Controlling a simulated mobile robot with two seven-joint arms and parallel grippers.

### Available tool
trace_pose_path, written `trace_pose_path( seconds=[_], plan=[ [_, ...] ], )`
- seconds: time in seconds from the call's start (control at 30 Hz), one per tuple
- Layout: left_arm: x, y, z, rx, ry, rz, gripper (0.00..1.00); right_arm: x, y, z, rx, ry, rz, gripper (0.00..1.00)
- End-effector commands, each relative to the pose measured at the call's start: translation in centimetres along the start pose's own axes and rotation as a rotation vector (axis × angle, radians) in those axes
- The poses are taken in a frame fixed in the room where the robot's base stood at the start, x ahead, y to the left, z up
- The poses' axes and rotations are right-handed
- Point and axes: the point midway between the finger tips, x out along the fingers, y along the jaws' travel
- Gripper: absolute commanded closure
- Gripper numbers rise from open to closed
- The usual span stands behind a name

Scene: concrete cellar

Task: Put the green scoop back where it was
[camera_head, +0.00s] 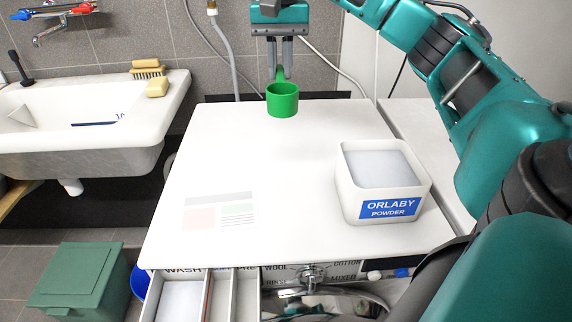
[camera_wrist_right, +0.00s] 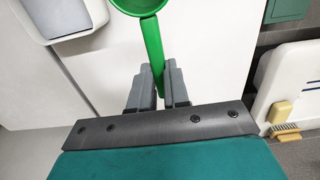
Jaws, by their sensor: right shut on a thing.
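The green scoop (camera_head: 282,100) hangs in the air above the back part of the white machine top (camera_head: 270,150). My right gripper (camera_head: 280,76) is shut on its handle, with the cup below the fingers. In the right wrist view the green handle (camera_wrist_right: 153,48) runs between the two grey fingers of my right gripper (camera_wrist_right: 157,88), and part of the cup shows at the top edge. The white ORLABY powder box (camera_head: 384,160) stands open on the right of the top, with pale powder inside. The scoop is apart from the box, to its left. My left gripper is not in view.
An open detergent drawer (camera_head: 182,298) with pale powder in one compartment sticks out at the front left. A sink (camera_head: 90,115) with brushes and soap stands at the left. A green lidded bin (camera_head: 85,278) is on the floor. The middle of the top is clear.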

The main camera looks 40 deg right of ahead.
Motion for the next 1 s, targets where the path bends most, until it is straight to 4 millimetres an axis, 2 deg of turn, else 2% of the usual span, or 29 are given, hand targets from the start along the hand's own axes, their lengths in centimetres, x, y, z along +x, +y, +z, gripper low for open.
trace_pose_path(
  seconds=[0.1, 0.2, 0.27, 0.4, 0.6, 0.7, 0.87, 1.0],
  plan=[
    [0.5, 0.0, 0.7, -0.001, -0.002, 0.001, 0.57, 1.1, 0.1, 0.0, 0.005, -0.001, 0.001, 1.0],
    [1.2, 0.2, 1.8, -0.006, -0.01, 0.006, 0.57, 3.6, 0.1, 0.0, 0.005, -0.004, 0.003, 1.0],
    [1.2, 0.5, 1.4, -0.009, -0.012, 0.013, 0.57, 4.8, 0.2, 0.0, 0.006, -0.004, 0.005, 1.0],
    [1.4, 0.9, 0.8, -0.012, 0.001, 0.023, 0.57, 8.5, 0.2, 0.0, 0.006, -0.003, 0.005, 1.0],
    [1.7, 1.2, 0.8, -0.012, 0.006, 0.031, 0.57, 13.3, 0.2, -0.1, 0.005, -0.002, 0.003, 1.0],
    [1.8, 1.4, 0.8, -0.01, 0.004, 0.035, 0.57, 14.8, 0.2, -0.1, 0.005, -0.001, 0.002, 1.0],
    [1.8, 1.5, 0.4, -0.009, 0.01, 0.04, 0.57, 15.8, 0.1, -0.1, 0.005, 0.0, 0.0, 1.0],
    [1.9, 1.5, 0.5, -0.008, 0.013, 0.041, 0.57, 17.4, 0.2, -0.1, 0.005, -0.002, 0.003, 1.0]
  ],
)
